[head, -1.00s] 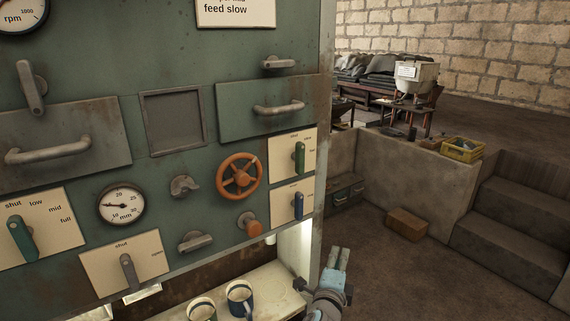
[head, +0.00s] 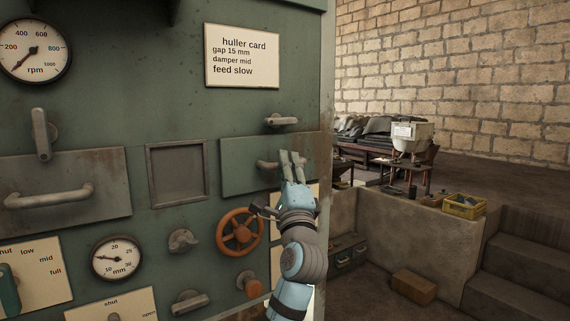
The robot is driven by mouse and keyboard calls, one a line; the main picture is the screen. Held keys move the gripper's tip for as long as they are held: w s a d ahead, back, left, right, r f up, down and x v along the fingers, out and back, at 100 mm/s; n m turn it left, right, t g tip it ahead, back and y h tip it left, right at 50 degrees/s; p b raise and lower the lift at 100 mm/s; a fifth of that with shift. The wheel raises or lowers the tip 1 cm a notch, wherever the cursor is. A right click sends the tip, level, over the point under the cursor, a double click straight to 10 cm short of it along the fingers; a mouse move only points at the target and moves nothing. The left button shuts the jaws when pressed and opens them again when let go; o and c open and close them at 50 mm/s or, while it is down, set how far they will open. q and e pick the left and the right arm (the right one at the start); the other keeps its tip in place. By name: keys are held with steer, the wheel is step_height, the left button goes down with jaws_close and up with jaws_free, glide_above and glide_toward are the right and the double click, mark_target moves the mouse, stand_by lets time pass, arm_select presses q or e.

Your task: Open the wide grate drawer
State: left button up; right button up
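Two flat grey-green drawer fronts with bar handles are on the green panel in the head view. The wider-looking drawer front (head: 100,165) is at the left, cut by the picture edge, with a thick grey handle (head: 48,197). The other drawer front (head: 235,165) is at the right; both look shut. I cannot tell by label which is the grate drawer. My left gripper (head: 291,156) points up in front of the right drawer's handle (head: 266,164) and partly hides it. Its two fingers look close together, with no object seen between them; contact with the handle is unclear. My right gripper is not in view.
An orange handwheel (head: 240,232) is below the right drawer, close to my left wrist. A small grey handle (head: 280,121) is just above the gripper. Knobs, dials and a huller card (head: 242,56) cover the panel.

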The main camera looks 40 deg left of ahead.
arm_select(q)
steer(key=shift+w+a+r, duration=0.2)
steer(key=shift+w, duration=0.2)
jaws_close()
steer(key=shift+s, duration=0.1)
